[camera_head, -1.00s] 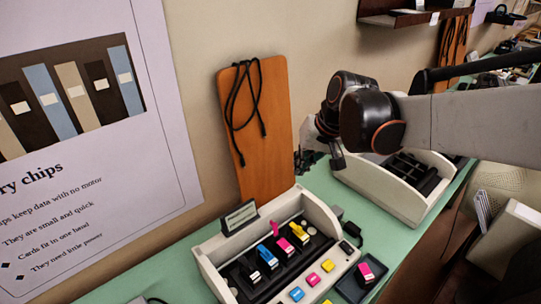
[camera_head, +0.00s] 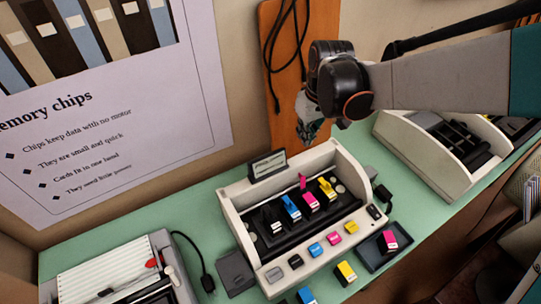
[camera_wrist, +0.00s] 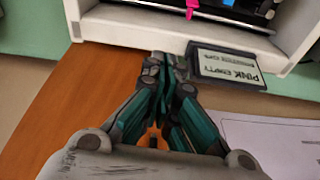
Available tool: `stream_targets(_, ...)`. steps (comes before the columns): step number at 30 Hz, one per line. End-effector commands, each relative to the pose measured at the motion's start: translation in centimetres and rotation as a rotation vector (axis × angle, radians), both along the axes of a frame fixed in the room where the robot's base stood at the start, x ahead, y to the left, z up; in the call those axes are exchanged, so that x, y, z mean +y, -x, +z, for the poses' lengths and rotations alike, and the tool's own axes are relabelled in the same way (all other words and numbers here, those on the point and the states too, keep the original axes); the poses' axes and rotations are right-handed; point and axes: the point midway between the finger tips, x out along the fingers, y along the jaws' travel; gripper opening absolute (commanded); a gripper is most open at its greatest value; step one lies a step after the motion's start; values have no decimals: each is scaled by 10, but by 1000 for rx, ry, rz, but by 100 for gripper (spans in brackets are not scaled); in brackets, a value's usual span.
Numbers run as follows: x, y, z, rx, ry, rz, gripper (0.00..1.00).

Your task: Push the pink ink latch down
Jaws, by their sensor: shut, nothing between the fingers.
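The pink latch (camera_head: 302,181) stands up above the pink ink cartridge (camera_head: 310,200) in the white printer unit (camera_head: 233,217). The pink cartridge sits between the blue cartridge (camera_head: 291,207) and the yellow cartridge (camera_head: 327,189). In the wrist view the pink latch (camera_wrist: 192,6) shows at the top edge, partly cut off. My gripper (camera_head: 308,132) is above and behind the printer, in front of the orange board, apart from the latch. In the wrist view my gripper (camera_wrist: 165,64) is shut and empty, pointing toward the printer's back wall.
A small sign reading "PINK EMPTY" (camera_wrist: 227,66) stands at the printer's back edge. Coloured buttons (camera_head: 316,250) line its front. A dark tray (camera_head: 372,262) holds a pink cartridge (camera_head: 389,240) at right. Loose cartridges lie in front. A second white unit (camera_head: 411,150) stands further right.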

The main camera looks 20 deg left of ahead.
Motion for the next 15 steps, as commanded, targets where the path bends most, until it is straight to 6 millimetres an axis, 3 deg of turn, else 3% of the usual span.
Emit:
stream_targets(1, 5, 41, 9, -1, 7, 53, 0)
stream_targets(15, 8, 43, 4, -3, 14, 68, 0)
